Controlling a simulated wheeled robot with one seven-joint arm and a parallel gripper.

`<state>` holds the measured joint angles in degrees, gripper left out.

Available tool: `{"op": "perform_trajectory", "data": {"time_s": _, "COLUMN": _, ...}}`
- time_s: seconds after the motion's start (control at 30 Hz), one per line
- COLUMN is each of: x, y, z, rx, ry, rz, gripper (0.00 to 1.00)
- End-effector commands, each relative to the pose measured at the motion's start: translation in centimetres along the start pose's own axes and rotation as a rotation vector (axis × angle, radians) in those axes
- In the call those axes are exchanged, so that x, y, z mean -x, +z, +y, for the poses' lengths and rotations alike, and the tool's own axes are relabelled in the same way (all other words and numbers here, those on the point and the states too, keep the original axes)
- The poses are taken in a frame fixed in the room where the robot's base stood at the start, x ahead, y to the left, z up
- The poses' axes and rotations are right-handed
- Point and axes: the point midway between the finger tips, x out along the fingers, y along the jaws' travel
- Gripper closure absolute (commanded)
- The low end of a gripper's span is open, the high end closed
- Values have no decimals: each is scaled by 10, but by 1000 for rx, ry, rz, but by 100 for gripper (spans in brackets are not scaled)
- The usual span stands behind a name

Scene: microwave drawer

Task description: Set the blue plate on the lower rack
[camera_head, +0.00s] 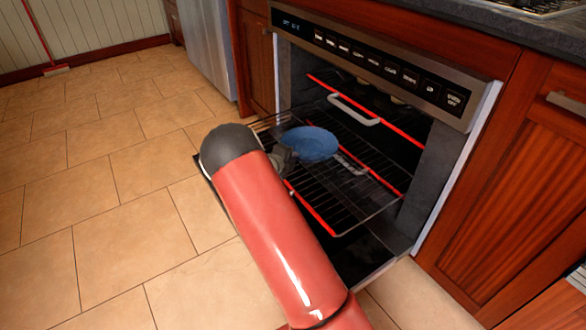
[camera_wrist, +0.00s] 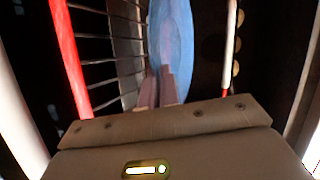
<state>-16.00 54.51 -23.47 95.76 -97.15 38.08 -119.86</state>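The blue plate (camera_head: 309,143) is in front of the open oven, over the pulled-out lower rack (camera_head: 322,190). It looks roughly level in the head view; I cannot tell whether it touches the rack. My gripper (camera_head: 287,158) is at the plate's near left edge, partly hidden by my arm. In the wrist view the plate (camera_wrist: 172,35) shows narrow, nearly edge-on, and the two fingers of my gripper (camera_wrist: 158,88) are close together on its rim. The rack's bars (camera_wrist: 110,50) show left of the plate.
The oven door (camera_head: 375,265) is folded down beneath the rack. An upper rack with a pale handle-like bar (camera_head: 354,109) and red edge strips sits inside the oven, above the plate. Wooden cabinets (camera_head: 515,175) flank the oven.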

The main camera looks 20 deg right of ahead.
Motion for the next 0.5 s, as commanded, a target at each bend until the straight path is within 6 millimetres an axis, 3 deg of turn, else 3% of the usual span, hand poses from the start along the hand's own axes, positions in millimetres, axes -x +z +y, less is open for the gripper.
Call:
{"op": "perform_trajectory", "data": {"time_s": 0.27, "x": -15, "y": 0, "z": 34, "rx": 2, "ry": -1, "rz": 1, "gripper": 100}}
{"op": "perform_trajectory", "data": {"time_s": 0.5, "x": -16, "y": 0, "z": 37, "rx": 0, "ry": -1, "rz": 0, "gripper": 100}}
